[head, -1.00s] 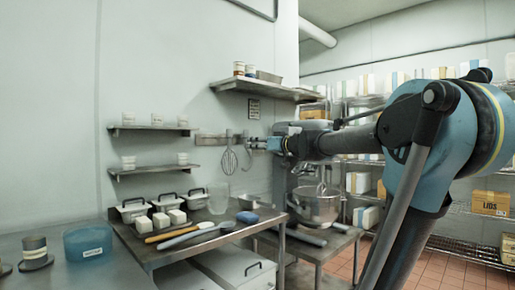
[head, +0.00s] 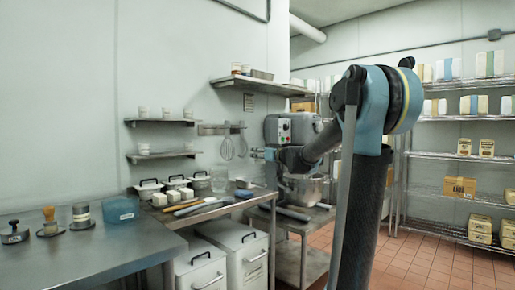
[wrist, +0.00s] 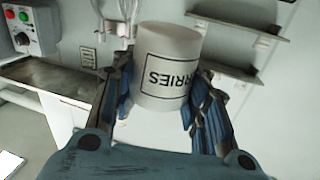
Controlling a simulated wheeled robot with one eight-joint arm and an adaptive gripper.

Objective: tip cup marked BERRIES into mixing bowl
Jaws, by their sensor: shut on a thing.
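My gripper (wrist: 163,98) is shut on a pale cup (wrist: 166,58) in the wrist view, with a finger on each side. The cup's label shows part of the word BERRIES, upside down in this picture. Its contents are not visible. In the head view my gripper (head: 260,154) is small, near the left side of the stand mixer, and I cannot make out the cup there. The metal mixing bowl (head: 305,193) sits under the mixer head, behind and below my forearm. The inside of the bowl is hidden.
The grey mixer (head: 283,130) stands on a low metal table (head: 312,228). Wall shelves (head: 160,122) hold small cups. Hanging whisks (head: 227,146) are near my gripper.

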